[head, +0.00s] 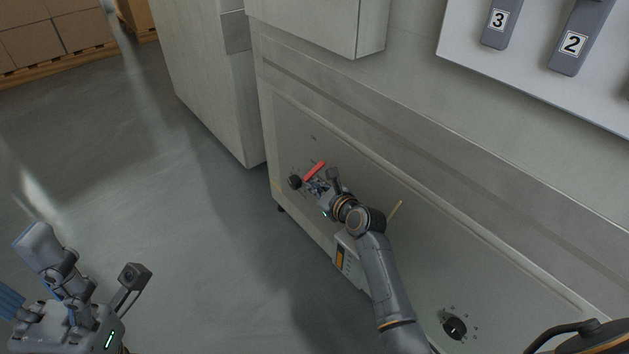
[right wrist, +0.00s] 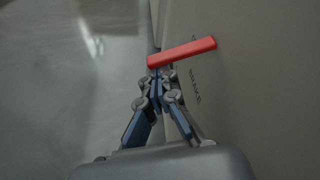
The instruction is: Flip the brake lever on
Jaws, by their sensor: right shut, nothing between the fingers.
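The brake lever is a red bar (head: 315,171) on the front panel of the grey cabinet, near its left end. In the right wrist view the red lever (right wrist: 182,52) sticks out from the panel, tilted slightly up to the right, above printed lettering. My right gripper (head: 318,186) is at the lever, just below it in the head view. In the right wrist view its fingertips (right wrist: 158,74) are together and empty, close under the lever's left end; I cannot tell whether they touch it.
A small yellow bar (head: 396,208) sticks out right of my arm. The floor left of the cabinet is clear.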

